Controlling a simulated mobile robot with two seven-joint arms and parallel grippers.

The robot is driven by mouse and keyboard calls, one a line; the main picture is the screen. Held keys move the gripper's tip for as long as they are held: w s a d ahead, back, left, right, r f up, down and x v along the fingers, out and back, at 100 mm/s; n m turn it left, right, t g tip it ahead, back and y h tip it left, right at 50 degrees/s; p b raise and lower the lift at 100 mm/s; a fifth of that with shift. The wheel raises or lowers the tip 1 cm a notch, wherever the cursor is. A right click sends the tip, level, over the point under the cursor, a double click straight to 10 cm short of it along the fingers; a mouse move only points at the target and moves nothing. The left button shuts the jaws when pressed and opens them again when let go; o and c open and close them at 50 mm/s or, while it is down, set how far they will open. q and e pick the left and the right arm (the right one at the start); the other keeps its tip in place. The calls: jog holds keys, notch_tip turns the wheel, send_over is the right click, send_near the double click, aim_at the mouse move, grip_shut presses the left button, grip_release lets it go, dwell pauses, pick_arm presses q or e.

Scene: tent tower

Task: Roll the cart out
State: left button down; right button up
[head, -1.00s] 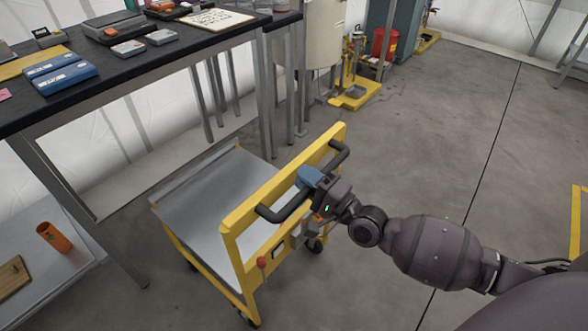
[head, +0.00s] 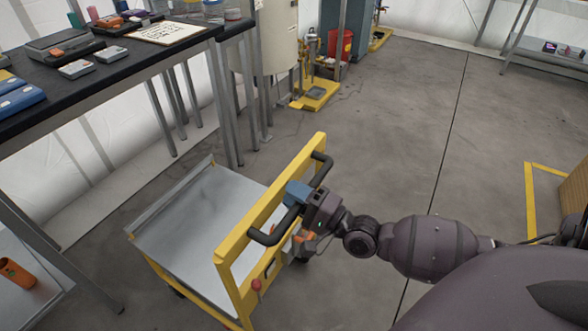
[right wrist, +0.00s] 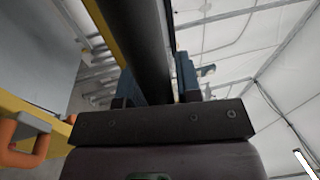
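The cart (head: 205,240) has a yellow frame, a flat grey deck and a black handle (head: 266,237) on its raised yellow end. It stands on the floor beside the black-topped table, its deck's far corner close to the table legs. My right gripper (head: 298,194) is shut on the black handle, near its middle. In the right wrist view the dark handle bar (right wrist: 140,40) runs between the two fingers of the right gripper (right wrist: 158,88). A red knob (head: 257,285) sits on the cart's near end. My left gripper is not in view.
The table (head: 150,62) with several devices stands at the left. A low shelf with an orange cup (head: 17,273) is at lower left. A yellow stand (head: 316,95) and a red bucket (head: 341,45) are behind. Yellow floor tape (head: 530,205) borders a wooden box at right. The middle floor is clear.

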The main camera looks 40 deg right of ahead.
jog(key=shift+s+d+f, duration=0.1)
jog(key=shift+s+d, duration=0.1)
jog(key=shift+s, duration=0.25)
pick_arm(q)
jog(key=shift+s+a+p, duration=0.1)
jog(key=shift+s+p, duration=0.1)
jog(key=shift+p, duration=0.2)
pick_arm(e)
jog(key=v, duration=1)
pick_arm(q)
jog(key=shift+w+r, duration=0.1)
pick_arm(e)
jog(key=shift+w+a, duration=0.1)
